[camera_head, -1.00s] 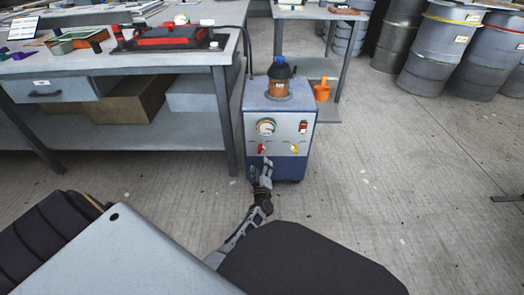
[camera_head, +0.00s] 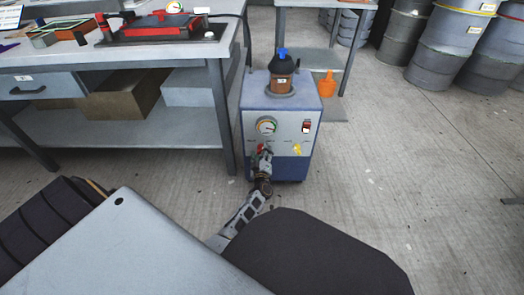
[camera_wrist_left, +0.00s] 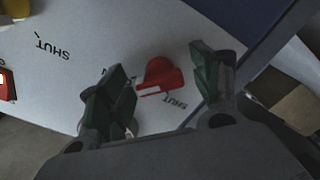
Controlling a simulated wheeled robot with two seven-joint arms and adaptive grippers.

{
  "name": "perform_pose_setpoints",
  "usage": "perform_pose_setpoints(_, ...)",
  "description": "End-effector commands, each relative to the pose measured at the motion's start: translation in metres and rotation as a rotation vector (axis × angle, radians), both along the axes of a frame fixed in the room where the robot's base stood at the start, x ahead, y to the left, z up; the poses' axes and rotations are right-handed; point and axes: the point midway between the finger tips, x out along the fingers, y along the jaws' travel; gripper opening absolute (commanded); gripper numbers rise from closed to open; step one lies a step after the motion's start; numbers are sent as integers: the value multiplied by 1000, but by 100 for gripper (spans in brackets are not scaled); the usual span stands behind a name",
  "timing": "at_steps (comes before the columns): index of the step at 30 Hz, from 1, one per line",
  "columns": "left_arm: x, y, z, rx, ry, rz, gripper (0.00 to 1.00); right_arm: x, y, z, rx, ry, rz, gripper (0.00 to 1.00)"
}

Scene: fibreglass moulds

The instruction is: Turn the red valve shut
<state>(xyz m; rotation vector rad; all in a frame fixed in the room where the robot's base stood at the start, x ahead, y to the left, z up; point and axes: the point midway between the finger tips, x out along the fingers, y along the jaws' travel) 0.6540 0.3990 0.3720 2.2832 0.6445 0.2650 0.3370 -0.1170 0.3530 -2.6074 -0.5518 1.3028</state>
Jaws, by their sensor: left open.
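The red valve (camera_wrist_left: 159,78) is on the front panel of a white and blue pump unit (camera_head: 282,164). In the left wrist view it lies between the two green-padded fingers of my left gripper (camera_wrist_left: 160,88), which are apart, with a gap on each side of it. A "SHUT" label is printed beside it. In the head view the valve (camera_head: 261,147) is partly hidden by my left gripper (camera_head: 263,152), which is right in front of the panel. My right gripper is not in view.
A yellow valve (camera_head: 296,148) sits right of the red one, below a red switch (camera_head: 306,126). A gauge (camera_head: 266,125) is above. A bottle (camera_head: 282,75) stands on the unit. A workbench (camera_head: 130,58) is at the left; open floor (camera_head: 400,170) lies at the right.

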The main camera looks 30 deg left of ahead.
Motion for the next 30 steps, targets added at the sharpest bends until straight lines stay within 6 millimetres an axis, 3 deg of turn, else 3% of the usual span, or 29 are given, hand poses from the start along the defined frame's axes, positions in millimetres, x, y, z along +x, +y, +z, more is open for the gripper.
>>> perform_pose_setpoints(10, 0, 0, 0, 0, -1, 1, 65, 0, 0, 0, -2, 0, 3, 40)
perform_pose_setpoints(21, 0, 0, 0, 0, -1, 1, 19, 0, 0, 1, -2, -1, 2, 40)
perform_pose_setpoints(30, 0, 0, 0, -17, -10, 0, 19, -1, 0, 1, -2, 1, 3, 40)
